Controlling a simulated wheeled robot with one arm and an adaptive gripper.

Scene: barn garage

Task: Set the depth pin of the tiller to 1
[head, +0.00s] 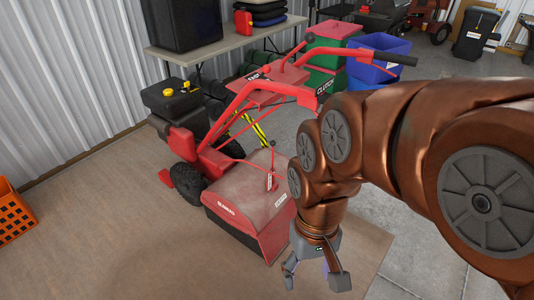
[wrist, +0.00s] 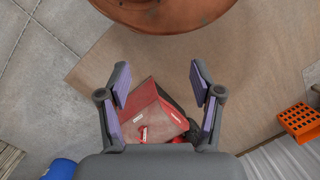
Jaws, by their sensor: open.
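The red tiller (head: 245,90) stands on a brown board, with a black engine and yellow cap at its left and handlebars reaching to the upper right. Its red hood (head: 250,205) faces me. A thin upright rod with a small red-and-white plate (head: 270,180) stands at the hood's back edge; this looks like the depth pin, but its setting is too small to read. My gripper (head: 315,278) is open and empty, in front and to the right of the hood, apart from it. In the wrist view the hood (wrist: 155,108) shows between the open fingers (wrist: 160,100).
An orange crate (head: 12,212) stands at the left on the brown board (head: 120,245). A table (head: 235,42) with black cases is behind the tiller. Blue bins (head: 378,58) stand behind the handlebars. My arm covers the right side. The floor in front of the tiller is clear.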

